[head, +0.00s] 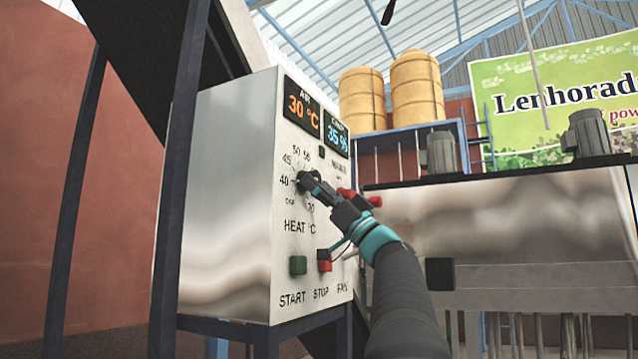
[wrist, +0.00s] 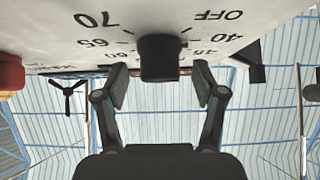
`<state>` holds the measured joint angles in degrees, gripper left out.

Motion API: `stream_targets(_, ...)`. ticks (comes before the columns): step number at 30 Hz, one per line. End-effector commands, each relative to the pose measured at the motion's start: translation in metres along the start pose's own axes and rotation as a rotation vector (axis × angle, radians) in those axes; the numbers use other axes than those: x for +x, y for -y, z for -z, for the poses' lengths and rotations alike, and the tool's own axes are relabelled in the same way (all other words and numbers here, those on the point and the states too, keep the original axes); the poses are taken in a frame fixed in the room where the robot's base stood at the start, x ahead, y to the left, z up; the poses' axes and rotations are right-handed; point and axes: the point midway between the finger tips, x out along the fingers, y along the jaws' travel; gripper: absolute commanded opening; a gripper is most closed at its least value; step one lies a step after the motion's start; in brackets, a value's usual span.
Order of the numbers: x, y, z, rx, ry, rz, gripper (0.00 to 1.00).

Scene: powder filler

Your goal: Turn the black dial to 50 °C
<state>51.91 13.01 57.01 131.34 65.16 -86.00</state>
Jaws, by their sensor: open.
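The black dial (head: 302,182) sits on the front of a white control box, ringed by a temperature scale with OFF, 40, 45, 50 and 70 readable, above the words HEAT °C. The box's temperature display (head: 303,107) reads 30 °C. In the wrist view the dial (wrist: 159,57) shows upside down between my gripper's fingers. My gripper (head: 313,187) is open, with one finger on each side of the dial and a gap to each. In the wrist view the gripper (wrist: 160,78) holds nothing. I cannot tell where the dial's pointer is.
A green START button (head: 298,265) and a red STOP button (head: 324,261) are below the dial. A red knob (head: 374,200) shows right of my gripper. A second display (head: 336,136) reads 35 %. A metal machine (head: 500,225) stands right; a dark post (head: 176,180) is left.

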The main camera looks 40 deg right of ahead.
Motion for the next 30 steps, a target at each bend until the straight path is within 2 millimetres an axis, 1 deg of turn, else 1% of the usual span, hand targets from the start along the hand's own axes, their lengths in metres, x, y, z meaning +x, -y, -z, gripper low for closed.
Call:
stream_targets(7,0.0006,-0.0002,-0.0001,0.000,0.000,-0.001,0.69)
stream_targets(8,0.0006,-0.0002,-0.0001,0.000,0.000,-0.001,0.67)
stream_targets(9,0.0005,-0.0002,-0.0001,0.000,0.000,-0.001,0.57)
stream_targets(11,0.0005,-0.0002,0.0000,0.000,0.000,-0.001,0.42)
stream_targets(12,0.0005,-0.0002,0.0000,0.000,0.000,-0.001,0.32)
stream_targets(15,0.0005,-0.0002,0.0000,0.000,0.000,-0.001,0.10)
stream_targets(23,0.0000,0.0003,-0.0004,0.011,0.000,-0.013,0.10)
stream_targets(30,-0.0009,0.0035,-0.0008,0.083,-0.002,-0.084,0.10)
